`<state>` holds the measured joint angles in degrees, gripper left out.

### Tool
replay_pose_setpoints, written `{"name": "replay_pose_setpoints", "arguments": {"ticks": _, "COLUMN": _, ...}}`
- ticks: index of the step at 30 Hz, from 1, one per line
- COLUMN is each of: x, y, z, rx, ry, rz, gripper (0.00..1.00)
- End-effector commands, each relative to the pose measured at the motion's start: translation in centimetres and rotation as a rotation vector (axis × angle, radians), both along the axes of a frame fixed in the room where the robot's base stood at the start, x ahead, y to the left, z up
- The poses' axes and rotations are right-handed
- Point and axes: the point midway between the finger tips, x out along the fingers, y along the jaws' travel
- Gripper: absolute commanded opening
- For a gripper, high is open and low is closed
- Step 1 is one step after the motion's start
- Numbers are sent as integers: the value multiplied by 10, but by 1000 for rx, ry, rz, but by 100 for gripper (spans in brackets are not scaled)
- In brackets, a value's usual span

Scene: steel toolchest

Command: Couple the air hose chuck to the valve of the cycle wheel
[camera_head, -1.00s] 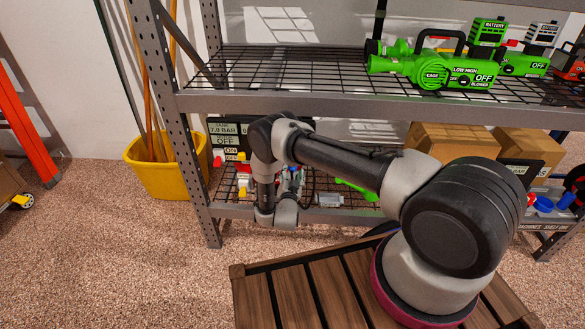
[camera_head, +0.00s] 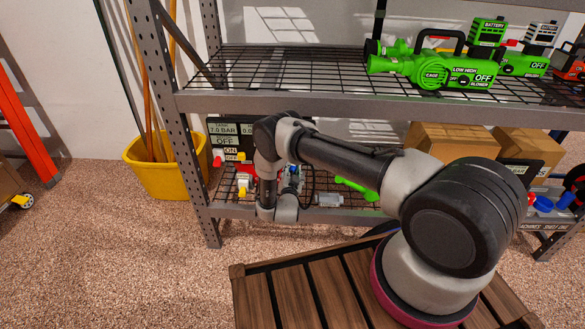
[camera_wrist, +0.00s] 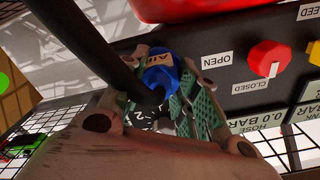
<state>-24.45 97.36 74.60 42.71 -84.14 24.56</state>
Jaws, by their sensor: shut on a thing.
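The air hose chuck (camera_wrist: 158,78) is blue with a lettered top, and a black hose (camera_wrist: 85,40) runs from it to the upper left in the wrist view. My gripper (camera_wrist: 172,92) is shut on the chuck, with its green finger pads on either side. In the head view, my gripper is small and partly hidden behind my arm's wrist, over the lower shelf.
A compressor panel (camera_head: 224,128) with gauges stands on the lower shelf. In the wrist view, a red knob (camera_wrist: 268,57) lies to the right and a red body (camera_wrist: 190,8) above. A steel post (camera_head: 180,110), yellow bucket (camera_head: 168,178) and wooden bench (camera_head: 300,290) surround the arm.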

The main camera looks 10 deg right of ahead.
Motion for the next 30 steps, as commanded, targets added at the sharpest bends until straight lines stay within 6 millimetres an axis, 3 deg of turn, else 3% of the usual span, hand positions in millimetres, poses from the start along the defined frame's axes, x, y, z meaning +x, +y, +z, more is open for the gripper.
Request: {"name": "replay_pose_setpoints", "arguments": {"ticks": 30, "x": -14, "y": 5, "z": 0, "rx": 0, "ry": 1, "rz": 0, "gripper": 2}}
